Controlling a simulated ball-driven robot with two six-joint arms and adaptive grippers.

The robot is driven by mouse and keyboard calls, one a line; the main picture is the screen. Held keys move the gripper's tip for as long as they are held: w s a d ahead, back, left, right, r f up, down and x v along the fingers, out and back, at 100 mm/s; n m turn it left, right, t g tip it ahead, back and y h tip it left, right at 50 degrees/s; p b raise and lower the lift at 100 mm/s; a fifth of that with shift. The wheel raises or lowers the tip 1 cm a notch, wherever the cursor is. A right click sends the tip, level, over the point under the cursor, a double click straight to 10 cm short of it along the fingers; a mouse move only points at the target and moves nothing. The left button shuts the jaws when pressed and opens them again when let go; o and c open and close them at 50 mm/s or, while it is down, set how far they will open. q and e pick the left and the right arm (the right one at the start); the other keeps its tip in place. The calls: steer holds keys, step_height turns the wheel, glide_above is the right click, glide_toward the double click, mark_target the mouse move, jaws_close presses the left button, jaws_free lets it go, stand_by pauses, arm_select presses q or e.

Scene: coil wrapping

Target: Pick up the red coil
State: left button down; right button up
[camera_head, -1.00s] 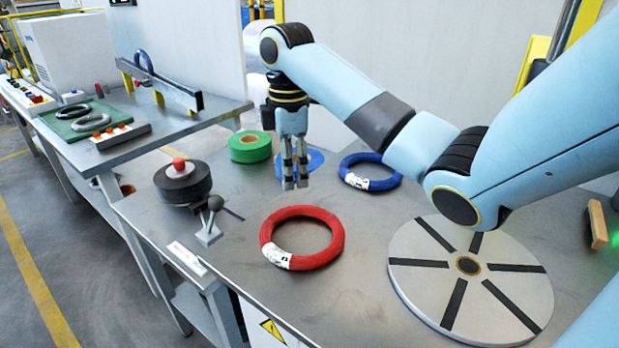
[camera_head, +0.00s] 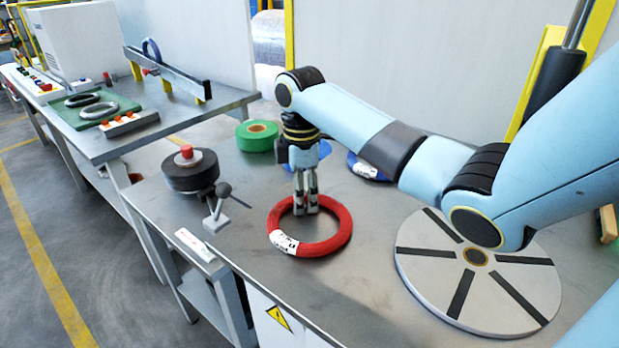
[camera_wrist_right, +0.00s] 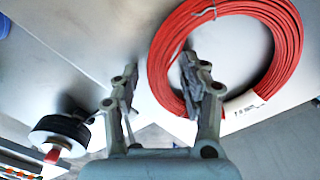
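The red coil (camera_head: 343,233) lies flat on the metal table, a ring with a white label at its front left; it also fills the upper right of the right wrist view (camera_wrist_right: 285,45). My right gripper (camera_head: 306,210) points down at the coil's far side, its fingertips overlapping the rim and opening in the head view. In the wrist view this gripper (camera_wrist_right: 158,90) is open and empty. One finger overlaps the coil's ring and the other is outside it. I cannot tell whether they touch it. My left gripper is not in view.
A grey turntable disc (camera_head: 415,270) with black strips lies to the right. A black spool with a red knob (camera_head: 187,172) and a small lever stand (camera_head: 215,219) are at the left. A green tape roll (camera_head: 257,136) and a partly hidden blue coil (camera_head: 366,174) lie behind.

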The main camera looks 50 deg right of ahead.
jaws_close()
